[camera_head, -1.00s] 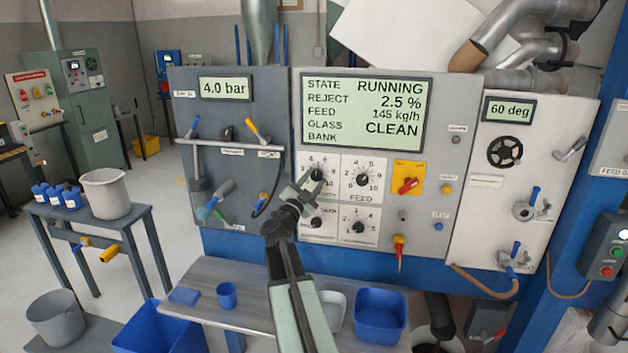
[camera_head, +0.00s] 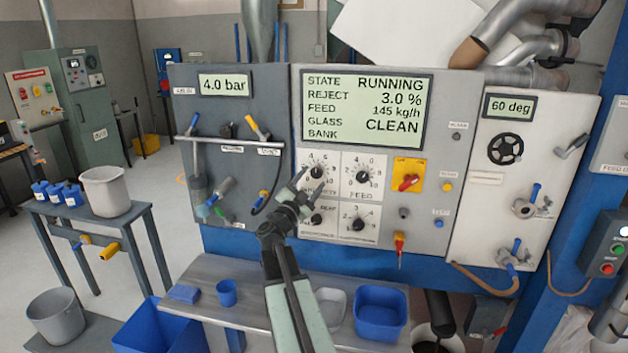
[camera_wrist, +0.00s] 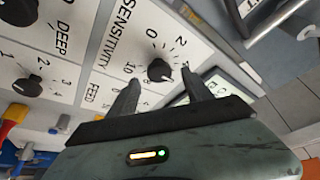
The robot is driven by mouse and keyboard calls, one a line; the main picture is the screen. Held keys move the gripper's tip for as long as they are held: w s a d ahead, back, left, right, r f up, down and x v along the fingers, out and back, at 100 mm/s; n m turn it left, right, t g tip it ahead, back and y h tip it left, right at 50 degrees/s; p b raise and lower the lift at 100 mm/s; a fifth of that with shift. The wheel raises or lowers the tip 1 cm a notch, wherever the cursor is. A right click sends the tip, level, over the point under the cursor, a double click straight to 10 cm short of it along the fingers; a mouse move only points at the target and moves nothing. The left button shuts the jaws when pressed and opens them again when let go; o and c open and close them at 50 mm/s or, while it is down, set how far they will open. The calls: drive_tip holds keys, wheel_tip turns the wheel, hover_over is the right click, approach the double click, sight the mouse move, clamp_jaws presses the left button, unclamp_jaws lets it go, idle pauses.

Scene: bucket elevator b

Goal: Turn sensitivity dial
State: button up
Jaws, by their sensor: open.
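The sensitivity dial (camera_head: 318,172) is a black knob on a white plate at the upper left of the dial group. It also shows in the wrist view (camera_wrist: 159,70), where its plate reads SENSITIVITY with numbers around it. My gripper (camera_head: 306,187) is open just below and in front of the dial, pointing at the panel. In the wrist view my two fingers (camera_wrist: 160,90) are apart, with the dial beyond and between their tips. I see no contact with the dial. In the head view my gripper covers part of the plate's label.
The feed dial (camera_head: 363,176) is to the right, with two more dials below. The display (camera_head: 368,110) above reads RUNNING, reject 3.0 %, glass CLEAN. A red switch on a yellow plate (camera_head: 408,175) is farther right. A bench (camera_head: 250,312) with blue containers stands below.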

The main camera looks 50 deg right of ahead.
drive_tip(key=b+v, duration=0.1)
drive_tip(key=v, duration=0.4)
drive_tip(key=shift+s+a+f, duration=0.1)
drive_tip(key=shift+s+a, duration=0.05)
drive_tip(key=shift+a, duration=0.15)
